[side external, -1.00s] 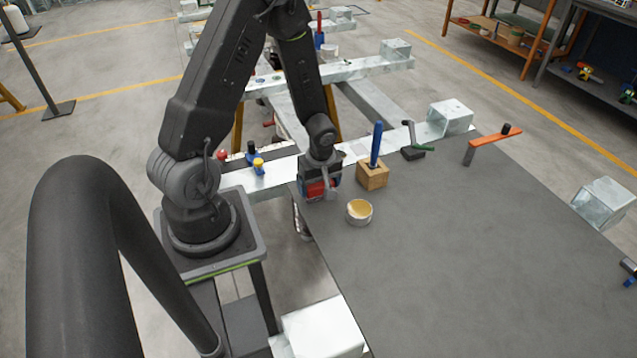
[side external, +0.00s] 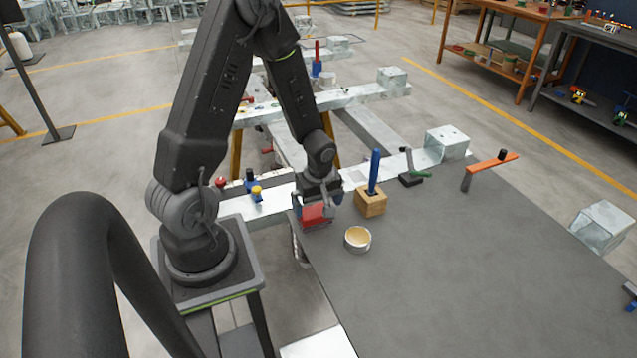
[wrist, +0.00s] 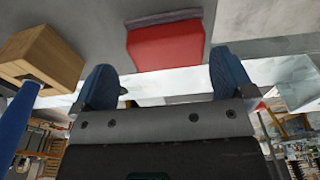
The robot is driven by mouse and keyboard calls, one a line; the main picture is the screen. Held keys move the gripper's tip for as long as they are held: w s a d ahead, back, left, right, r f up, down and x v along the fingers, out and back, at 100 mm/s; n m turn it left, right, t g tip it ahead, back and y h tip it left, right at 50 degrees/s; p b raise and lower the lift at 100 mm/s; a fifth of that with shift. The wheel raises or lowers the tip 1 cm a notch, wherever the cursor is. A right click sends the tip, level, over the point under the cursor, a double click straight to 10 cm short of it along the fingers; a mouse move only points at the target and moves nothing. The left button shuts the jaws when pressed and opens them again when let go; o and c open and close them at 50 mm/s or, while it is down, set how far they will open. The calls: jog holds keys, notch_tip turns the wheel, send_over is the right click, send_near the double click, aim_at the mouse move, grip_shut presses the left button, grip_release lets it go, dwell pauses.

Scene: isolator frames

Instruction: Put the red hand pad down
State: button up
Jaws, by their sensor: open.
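My gripper (side external: 320,198) is just above the pad in the side view. In the wrist view, my gripper's two blue-grey fingers (wrist: 168,82) are spread apart with nothing between them. The pad lies beyond the fingertips, apart from them.
A wooden block (side external: 370,202) holding a blue-handled tool (side external: 374,170) stands right of the pad. A round tin with pale contents (side external: 357,239) is in front. A green-and-black crank tool (side external: 412,170) and an orange-armed clamp (side external: 490,166) stand farther back. The table's (side external: 470,270) middle is clear.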

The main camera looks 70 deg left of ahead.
jog(key=d+r+m+t, duration=0.1)
jog(key=d+r+m, duration=0.2)
jog(key=r, duration=0.4)
jog(key=s+d+r+m+t, duration=0.1)
jog(key=d+r+m, duration=0.25)
jog(key=r, duration=0.35)
jog(key=d+r+m+t, duration=0.1)
jog(key=d+r+m, duration=0.2)
jog(key=r, duration=0.4)
jog(key=s+d+r+m+t+h, duration=0.1)
jog(key=s+d+r+m+t, duration=0.1)
jog(key=s+d+r+m, duration=0.4)
jog(key=shift+s+d+r+m+t, duration=0.15)
jog(key=shift+s+d+m+t, duration=0.25)
jog(key=shift+m, duration=0.85)
jog(key=shift+w, duration=0.1)
jog(key=n+g, duration=0.6)
jog(key=n, duration=1.2)
send_over(314, 211)
notch_tip(314, 211, down, 17)
notch_tip(314, 211, down, 14)
jog(key=shift+a+r, duration=0.1)
